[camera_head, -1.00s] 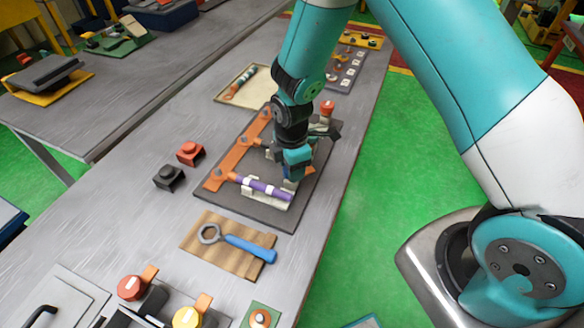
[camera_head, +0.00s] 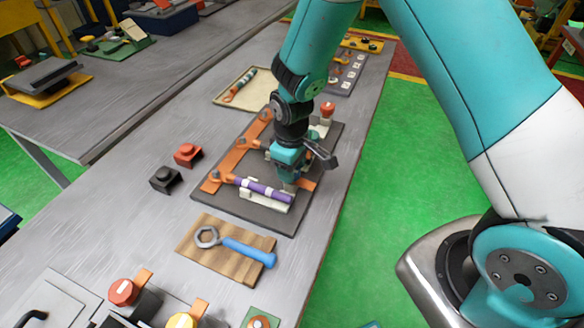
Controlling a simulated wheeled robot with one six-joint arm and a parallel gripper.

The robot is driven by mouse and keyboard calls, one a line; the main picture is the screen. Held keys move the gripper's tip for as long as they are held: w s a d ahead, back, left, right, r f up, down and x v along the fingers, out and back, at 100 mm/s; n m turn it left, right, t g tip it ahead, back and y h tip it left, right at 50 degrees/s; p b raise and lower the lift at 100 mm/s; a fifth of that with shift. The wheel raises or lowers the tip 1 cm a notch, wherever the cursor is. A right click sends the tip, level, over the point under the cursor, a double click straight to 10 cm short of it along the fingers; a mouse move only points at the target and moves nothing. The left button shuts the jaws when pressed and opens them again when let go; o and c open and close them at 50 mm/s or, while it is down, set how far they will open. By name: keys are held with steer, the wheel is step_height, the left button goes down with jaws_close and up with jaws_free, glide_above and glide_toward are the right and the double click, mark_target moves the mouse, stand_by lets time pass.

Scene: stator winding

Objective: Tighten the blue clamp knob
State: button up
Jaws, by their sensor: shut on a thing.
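My gripper (camera_head: 289,184) points down over the right side of a dark fixture plate (camera_head: 259,214), at the right end of a purple rod with white bands (camera_head: 255,189). Its jaws are shut at the fixture, low beside the rod's end. The blue clamp knob is hidden by the jaws, so I cannot see its shape or how far it is turned. The rod lies in a pale cradle (camera_head: 270,204). An orange bar (camera_head: 228,165) runs along the plate's left side, and an orange piece (camera_head: 307,184) shows right of the jaws.
A red-topped post (camera_head: 327,109) stands at the plate's back right. A wooden board (camera_head: 200,261) with a blue-handled wrench (camera_head: 248,251) lies in front. Red (camera_head: 187,155) and black (camera_head: 166,179) blocks stand left. A tray (camera_head: 225,98) lies behind. The table's right edge is close.

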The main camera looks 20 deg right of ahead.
steer(key=m, duration=0.4)
steer(key=shift+w+r+m+b, duration=0.1)
steer(key=shift+w+m+b, duration=0.05)
steer(key=shift+m+b, duration=0.2)
steer(key=m, duration=0.3)
steer(key=shift+m, duration=0.25)
steer(key=m, duration=0.3)
steer(key=shift+m+b, duration=0.3)
steer(key=shift+b, duration=0.1)
steer(key=shift+m, duration=1.8)
steer(key=o, duration=0.9)
step_height(320, 180, up, 17)
steer(key=b, duration=0.2)
steer(key=shift+r, duration=0.2)
